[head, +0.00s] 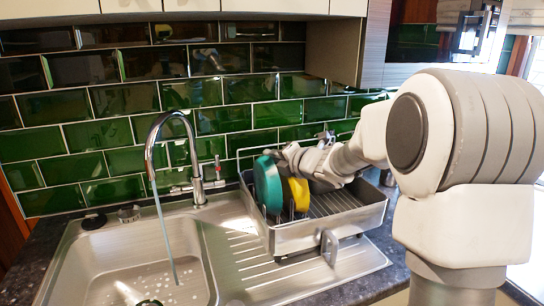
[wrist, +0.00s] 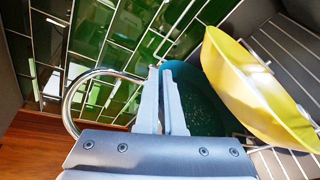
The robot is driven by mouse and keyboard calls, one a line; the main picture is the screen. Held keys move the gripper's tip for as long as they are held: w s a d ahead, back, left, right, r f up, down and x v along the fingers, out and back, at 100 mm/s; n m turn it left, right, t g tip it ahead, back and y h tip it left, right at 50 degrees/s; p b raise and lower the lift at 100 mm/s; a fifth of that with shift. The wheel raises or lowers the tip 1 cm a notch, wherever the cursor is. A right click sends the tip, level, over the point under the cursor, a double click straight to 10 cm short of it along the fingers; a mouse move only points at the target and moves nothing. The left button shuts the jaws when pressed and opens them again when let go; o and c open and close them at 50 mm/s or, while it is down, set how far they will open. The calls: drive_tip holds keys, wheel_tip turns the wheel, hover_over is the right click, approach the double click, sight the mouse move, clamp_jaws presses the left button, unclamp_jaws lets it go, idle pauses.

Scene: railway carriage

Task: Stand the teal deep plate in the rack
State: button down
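The teal deep plate (head: 267,184) stands upright at the left end of the metal rack (head: 330,231), its lower edge down behind the rack's front rim. My gripper (head: 284,153) is at the plate's upper right edge. In the wrist view the two fingers of my gripper (wrist: 163,98) are close together, with the teal deep plate (wrist: 200,98) right at them and its rim apparently between them. The fingers and gripper body hide part of the plate there. I cannot see exactly how its bottom rests.
A yellow plate (head: 299,194) stands in the rack just right of the teal one, and shows large in the wrist view (wrist: 255,95). The rack's right part is empty. A tap (head: 196,180) and sink (head: 125,262) are left; the tiled wall (head: 110,105) is close behind.

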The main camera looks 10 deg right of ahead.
drive_tip(key=shift+f+b, duration=0.65)
drive_tip(key=shift+b, duration=0.15)
idle(0.4)
drive_tip(key=c, duration=1)
unclamp_jaws()
drive_tip(key=shift+o, duration=0.2)
drive_tip(key=shift+f, duration=0.1)
drive_tip(key=p+v, duration=0.1)
drive_tip(key=v, duration=1.6)
drive_tip(key=shift+s, duration=0.2)
drive_tip(key=shift+d, duration=0.1)
